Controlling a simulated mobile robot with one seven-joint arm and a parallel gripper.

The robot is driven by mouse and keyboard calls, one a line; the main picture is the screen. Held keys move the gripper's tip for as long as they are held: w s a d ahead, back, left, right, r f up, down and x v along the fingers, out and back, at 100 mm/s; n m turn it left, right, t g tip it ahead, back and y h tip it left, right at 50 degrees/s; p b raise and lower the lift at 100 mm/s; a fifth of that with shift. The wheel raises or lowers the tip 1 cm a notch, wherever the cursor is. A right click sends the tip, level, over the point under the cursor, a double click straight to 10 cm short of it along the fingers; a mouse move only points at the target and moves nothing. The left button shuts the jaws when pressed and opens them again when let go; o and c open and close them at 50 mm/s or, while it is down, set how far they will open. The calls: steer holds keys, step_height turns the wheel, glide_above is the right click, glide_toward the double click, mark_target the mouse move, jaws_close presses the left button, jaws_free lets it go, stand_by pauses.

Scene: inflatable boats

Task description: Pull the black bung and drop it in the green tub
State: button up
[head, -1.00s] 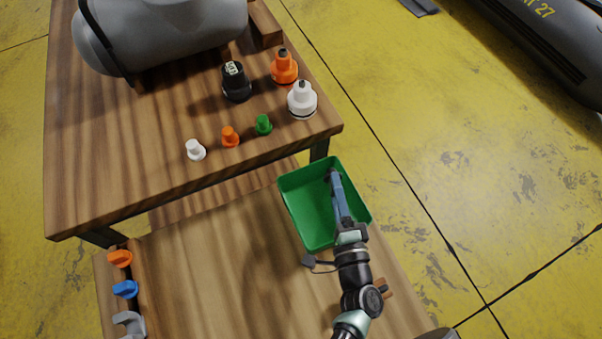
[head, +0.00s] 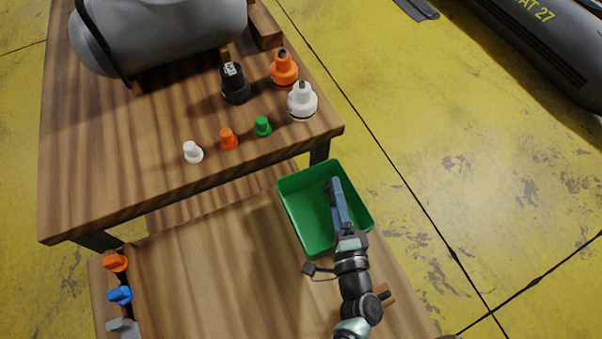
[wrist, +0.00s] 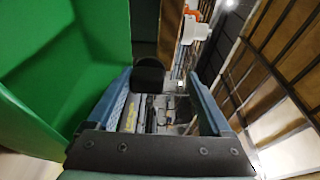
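My gripper (head: 335,190) is over the green tub (head: 368,212), with its blue fingers pointing toward the tub's far end. In the wrist view the two fingers (wrist: 160,82) stand apart. A dark round piece, which looks like the black bung (wrist: 148,70), shows between or just beyond the fingertips, nearer the left one. A gap shows between it and the right finger. In the head view a small dark bit, likely the same bung (head: 328,187), is beside the fingertip. The tub's green wall (wrist: 40,80) fills the left of the wrist view.
On the upper table stand a black valve (head: 235,90) with a label, an orange valve (head: 284,72) and a white valve (head: 302,103). White (head: 193,152), orange (head: 228,140) and green (head: 262,127) plugs line its front. A grey inflatable tube (head: 160,35) lies behind.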

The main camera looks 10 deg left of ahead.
step_height(320, 180, up, 10)
steer(key=p, duration=0.2)
steer(key=shift+p, duration=0.4)
